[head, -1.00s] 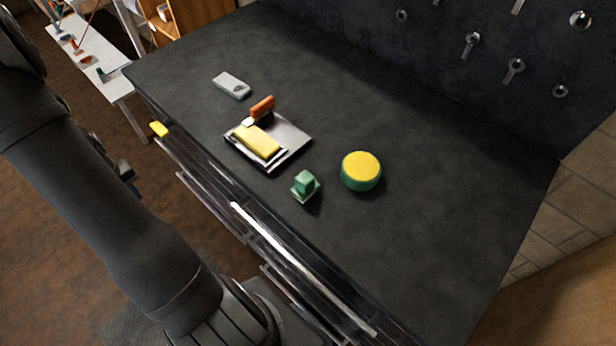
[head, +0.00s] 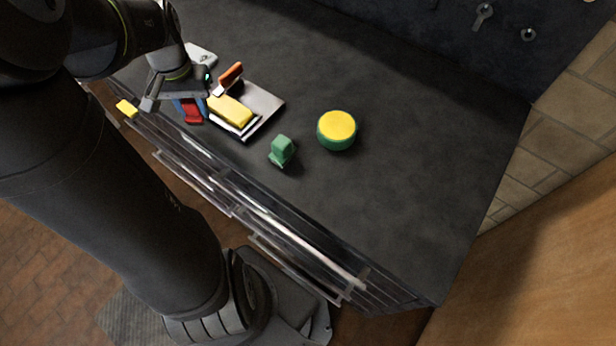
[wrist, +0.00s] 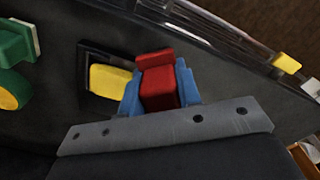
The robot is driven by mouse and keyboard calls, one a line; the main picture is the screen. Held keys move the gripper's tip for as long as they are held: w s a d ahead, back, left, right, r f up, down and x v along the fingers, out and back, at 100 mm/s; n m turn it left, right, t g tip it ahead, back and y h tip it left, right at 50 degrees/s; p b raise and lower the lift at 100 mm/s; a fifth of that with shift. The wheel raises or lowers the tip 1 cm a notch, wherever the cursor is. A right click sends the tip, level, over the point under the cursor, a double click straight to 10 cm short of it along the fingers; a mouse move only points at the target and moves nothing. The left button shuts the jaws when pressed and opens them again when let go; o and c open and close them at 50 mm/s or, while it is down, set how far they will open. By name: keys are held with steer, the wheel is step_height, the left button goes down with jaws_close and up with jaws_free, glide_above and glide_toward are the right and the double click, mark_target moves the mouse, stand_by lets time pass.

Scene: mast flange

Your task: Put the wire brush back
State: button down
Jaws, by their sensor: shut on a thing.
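My gripper (head: 188,108) has blue fingertips and is shut on a red, block-shaped thing (head: 192,112), which I take to be the wire brush; no bristles show. In the wrist view the red block (wrist: 158,84) sits between the blue fingers, and its lower part is hidden. The gripper is over the front left of the dark bench, just left of a metal tray (head: 266,104). A yellow block (head: 231,110) lies in the tray; it also shows in the wrist view (wrist: 108,80). An orange-handled tool (head: 230,74) rests at the tray's back left.
A green block on a pale base (head: 282,150) and a round green tub with a yellow top (head: 337,129) stand right of the tray. A grey device (head: 202,56) lies behind the gripper. A yellow piece (head: 127,108) is at the front edge. The bench's right side is clear.

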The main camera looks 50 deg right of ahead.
steer(key=s+d+r+m, duration=0.2)
steer(key=s+d, duration=0.2)
steer(key=s, duration=0.7)
steer(key=s+d+r+m, duration=0.2)
steer(key=s+d, duration=0.2)
steer(key=s, duration=0.6)
steer(key=s+a+r+m, duration=0.15)
steer(key=s+a, duration=0.25)
steer(key=s, duration=0.6)
steer(key=s+a+r+m, duration=0.15)
steer(key=s+a, duration=0.25)
steer(key=s, duration=0.5)
glide_above(319, 182)
step_height(319, 182, down, 8)
steer(key=shift+s+r, duration=0.1)
steer(key=shift+r, duration=0.05)
steer(key=shift+f, duration=2.05)
steer(key=c, duration=1.5)
jaws_free()
steer(key=shift+f, duration=0.15)
steer(key=o, duration=0.4)
